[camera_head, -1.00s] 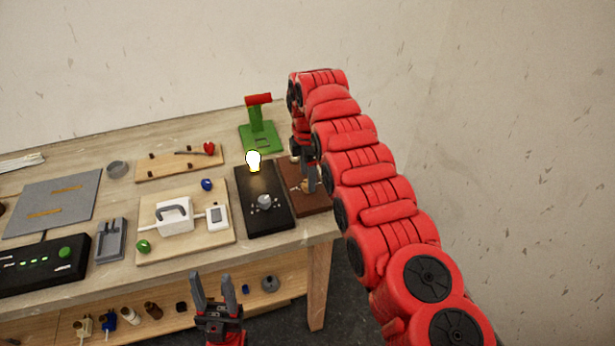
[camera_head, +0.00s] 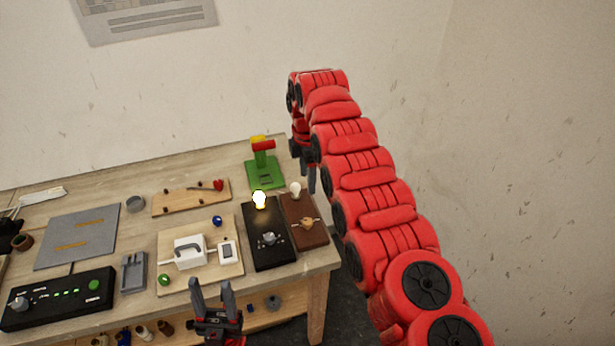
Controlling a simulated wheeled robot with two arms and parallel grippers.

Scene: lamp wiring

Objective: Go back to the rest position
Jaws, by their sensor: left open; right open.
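My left gripper (camera_head: 212,300) is open and empty, pointing up in front of the workbench's near edge. My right arm (camera_head: 375,190) reaches in from the lower right. A lit bulb (camera_head: 260,201) stands on the black box (camera_head: 269,246). An unlit bulb (camera_head: 295,188) stands on the brown block (camera_head: 309,234).
A green stand (camera_head: 264,172) with a red and yellow top is at the back right of the bench. Wooden boards, a grey mat (camera_head: 78,233) and a black control box (camera_head: 58,300) fill the left. A lower shelf holds small parts.

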